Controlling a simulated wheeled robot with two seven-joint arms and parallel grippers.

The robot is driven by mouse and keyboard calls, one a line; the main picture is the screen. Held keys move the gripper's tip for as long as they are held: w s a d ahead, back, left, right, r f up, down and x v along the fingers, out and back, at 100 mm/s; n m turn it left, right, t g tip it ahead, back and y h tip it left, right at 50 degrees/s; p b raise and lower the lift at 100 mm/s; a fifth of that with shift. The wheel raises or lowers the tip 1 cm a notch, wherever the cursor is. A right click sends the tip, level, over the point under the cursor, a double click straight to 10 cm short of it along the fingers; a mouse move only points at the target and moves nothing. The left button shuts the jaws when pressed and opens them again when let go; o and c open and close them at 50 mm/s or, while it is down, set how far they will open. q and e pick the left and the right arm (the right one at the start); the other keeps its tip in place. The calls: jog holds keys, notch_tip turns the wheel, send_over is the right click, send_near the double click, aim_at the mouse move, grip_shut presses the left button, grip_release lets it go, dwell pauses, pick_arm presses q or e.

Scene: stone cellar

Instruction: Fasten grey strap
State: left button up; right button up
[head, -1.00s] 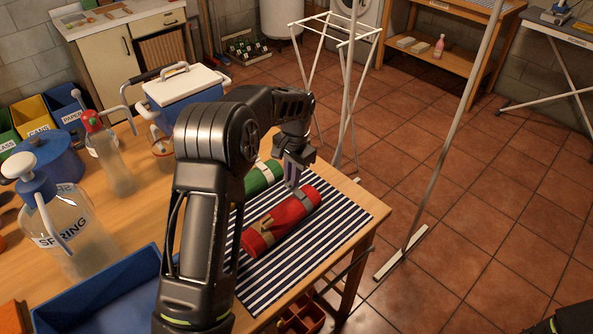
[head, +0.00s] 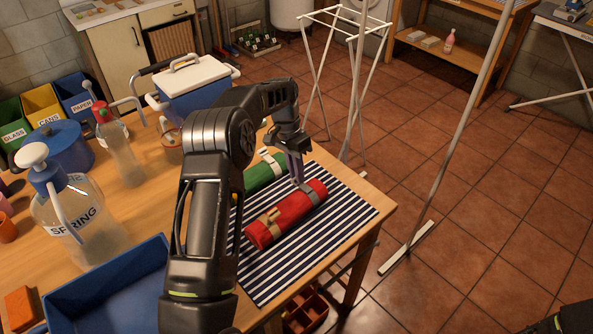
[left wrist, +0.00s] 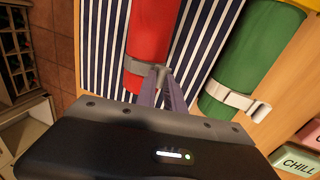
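A red roll (head: 284,217) lies on a blue-and-white striped mat (head: 270,278) on the wooden table. A tan strap (head: 269,222) goes around its near left part. The grey strap (left wrist: 136,67) goes around its far right end; in the head view it shows beside the fingertips. My left gripper (head: 299,182) reaches down onto the grey strap. In the left wrist view its fingers (left wrist: 161,72) are close together at the strap's end, apparently pinching it. The fingertips hide whether the strap is joined there.
A green roll (left wrist: 238,62) with a pale strap (left wrist: 234,97) lies beside the red one. A blue tray (head: 110,290), a spray bottle (head: 85,222) and a cooler (head: 196,95) stand on the table to the left. A white rack (head: 345,20) stands beyond the table.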

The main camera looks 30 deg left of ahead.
pick_arm(q)
jog(key=o, duration=0.4)
jog(key=shift+w+a+r, duration=0.1)
jog(key=shift+a+r, duration=0.05)
jog(key=shift+r, duration=0.3)
jog(key=p+v, duration=0.1)
jog(key=v, duration=0.5)
jog(key=shift+r, duration=0.35)
